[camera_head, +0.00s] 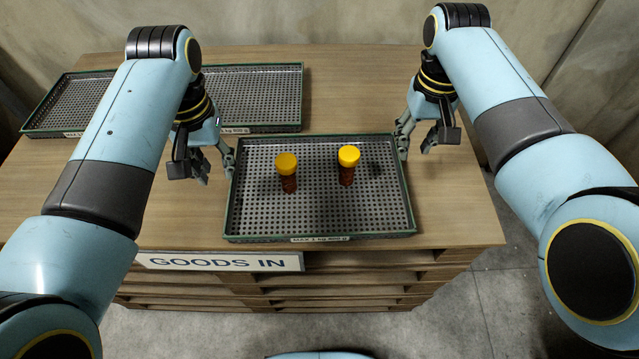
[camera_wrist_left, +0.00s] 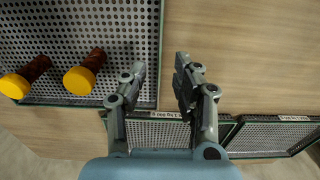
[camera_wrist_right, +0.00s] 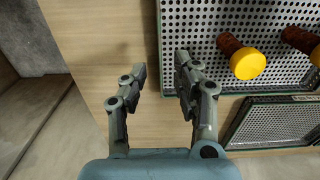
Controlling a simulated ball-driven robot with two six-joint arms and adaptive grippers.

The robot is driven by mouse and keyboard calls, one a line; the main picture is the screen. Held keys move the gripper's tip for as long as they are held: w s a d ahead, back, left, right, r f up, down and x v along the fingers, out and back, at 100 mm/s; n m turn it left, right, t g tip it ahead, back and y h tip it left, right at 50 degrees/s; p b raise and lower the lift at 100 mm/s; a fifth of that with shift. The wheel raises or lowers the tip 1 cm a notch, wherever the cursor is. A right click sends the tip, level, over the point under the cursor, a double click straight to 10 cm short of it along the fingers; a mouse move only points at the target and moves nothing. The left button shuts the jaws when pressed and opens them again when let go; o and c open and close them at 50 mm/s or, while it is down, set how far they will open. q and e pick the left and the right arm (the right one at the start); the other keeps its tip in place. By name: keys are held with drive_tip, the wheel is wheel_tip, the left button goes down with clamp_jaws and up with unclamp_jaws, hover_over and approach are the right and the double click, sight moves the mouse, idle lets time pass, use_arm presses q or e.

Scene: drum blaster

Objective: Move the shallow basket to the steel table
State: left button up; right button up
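The shallow basket (camera_head: 320,215) is a perforated grey metal tray with a thin green rim, lying on the wooden surface. Two brown bottles with yellow caps stand in it, a left one (camera_head: 287,172) and a right one (camera_head: 347,165). My left gripper (camera_head: 217,172) is open at the basket's left edge. In the left wrist view its fingers (camera_wrist_left: 160,72) lie on either side of that edge. My right gripper (camera_head: 415,148) is open at the right edge. In the right wrist view its fingers (camera_wrist_right: 160,68) lie either side of the rim. Contact cannot be told. No steel table is in view.
Similar empty trays lie behind on the left, one at the far left (camera_head: 60,105) and one nearer the middle (camera_head: 255,98). A "GOODS IN" sign (camera_head: 218,262) is on the pallet stack's front (camera_head: 340,278). A wall stands behind; concrete floor (camera_head: 440,325) shows in front.

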sight(229, 200)
drive_tip(key=shift+f, duration=0.1)
